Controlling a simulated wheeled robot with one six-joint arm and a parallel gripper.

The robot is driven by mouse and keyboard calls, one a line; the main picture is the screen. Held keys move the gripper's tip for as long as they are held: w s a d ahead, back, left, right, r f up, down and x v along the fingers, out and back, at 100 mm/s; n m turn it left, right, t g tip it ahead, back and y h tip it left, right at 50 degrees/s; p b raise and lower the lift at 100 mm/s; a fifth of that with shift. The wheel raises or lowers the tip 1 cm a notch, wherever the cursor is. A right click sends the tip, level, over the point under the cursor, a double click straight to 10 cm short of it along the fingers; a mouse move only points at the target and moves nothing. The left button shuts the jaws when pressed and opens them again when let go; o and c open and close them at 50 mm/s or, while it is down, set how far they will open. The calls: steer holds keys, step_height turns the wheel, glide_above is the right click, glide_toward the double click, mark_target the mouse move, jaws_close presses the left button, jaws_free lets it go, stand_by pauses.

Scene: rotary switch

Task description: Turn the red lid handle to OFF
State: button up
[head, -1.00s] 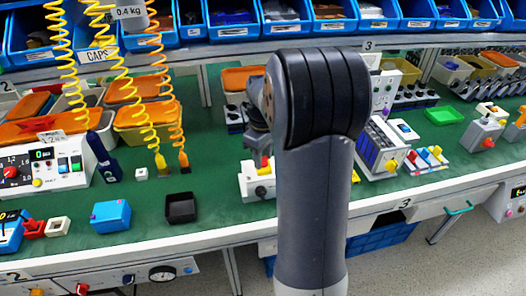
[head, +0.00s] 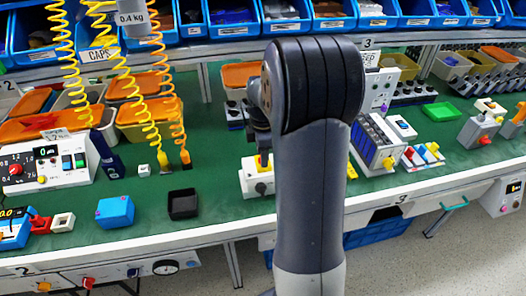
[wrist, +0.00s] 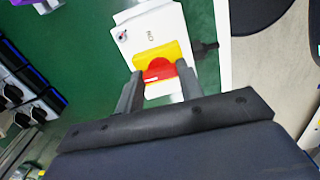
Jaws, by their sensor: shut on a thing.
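The red lid handle (wrist: 158,70) sits on a yellow plate (wrist: 150,54) on a white switch box (wrist: 133,38) in the wrist view. My gripper (wrist: 160,76) has one finger on each side of the red handle and is shut on it. The fingers and palm hide part of the handle and the near part of the box. A small dark mark shows on the white face beyond the plate, too small to read. In the head view the white box (head: 252,180) stands near the bench's front edge, and my arm hides much of it and the gripper.
A black open box (head: 183,204) and a blue box (head: 115,212) stand to the left on the green bench. A battery-like block (head: 376,145) stands to the right of my arm. Yellow coiled cords (head: 118,60) hang at the left. Green bench (head: 215,165) is clear left of the switch box.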

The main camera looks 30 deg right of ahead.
steer(key=shift+n, duration=0.4)
steer(key=o, duration=1)
step_height(320, 180, up, 11)
steer(key=shift+f, duration=0.15)
step_height(320, 180, down, 11)
steer(key=shift+r, duration=0.1)
stand_by(0.6)
